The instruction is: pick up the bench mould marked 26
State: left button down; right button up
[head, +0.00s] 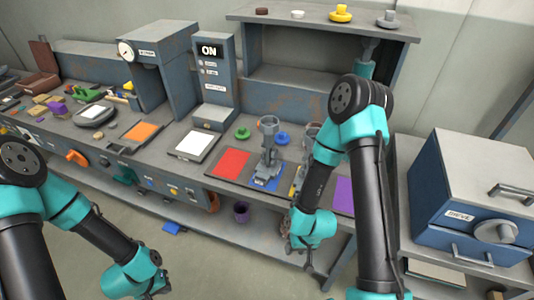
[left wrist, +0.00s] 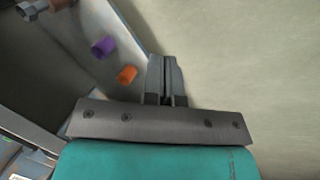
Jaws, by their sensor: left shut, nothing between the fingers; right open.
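A grey metal mould-like piece (head: 268,150) stands upright on the blue mat (head: 268,184) of the bench. A similar grey piece (head: 309,132) stands to its right, partly behind my right arm. I cannot read a 26 on either. My right gripper (head: 306,262) is open, low in front of the bench edge, apart from both pieces. My left gripper (head: 158,295) is low at the left, in front of the bench and cut by the bottom edge. In the left wrist view, its fingers (left wrist: 166,70) are shut with nothing between them.
Red (head: 231,163), white and orange (head: 138,131) plates lie left along the bench, a purple one (head: 344,190) right. Purple (head: 241,212) and orange cups (left wrist: 127,74) are on the low shelf. A blue sieve box (head: 470,215) stands right.

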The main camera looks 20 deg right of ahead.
pick_arm(q)
jog(key=c, duration=1.9)
grip_release()
jog(key=o, duration=1.8)
